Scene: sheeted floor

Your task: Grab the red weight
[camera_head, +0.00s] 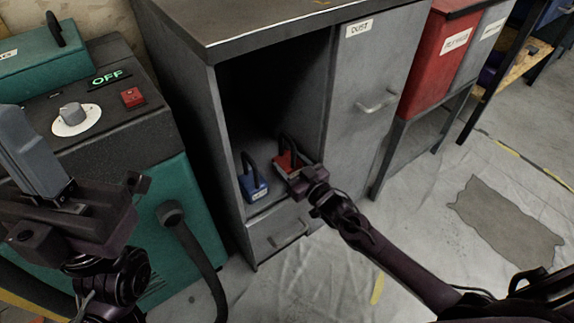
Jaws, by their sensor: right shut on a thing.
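The red weight (288,162), a padlock-shaped block with a dark loop handle, sits at the open front of the grey cabinet's compartment. My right gripper (299,178) reaches in from the lower right and is shut on the red weight, covering its lower right part. A similar blue weight (253,186) stands just left of it on the compartment floor, apart from the gripper. My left gripper (62,195) is at the left edge, close to the camera and away from both weights; its jaw opening cannot be made out.
The grey cabinet (230,150) has side walls around the compartment, a drawer (283,233) below and a closed door (375,80) labelled DUST at right. A green machine (178,215) reading OFF, with a black hose (195,250), stands left. A red bin (432,60) is right. Sheeted floor (310,285) lies in front.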

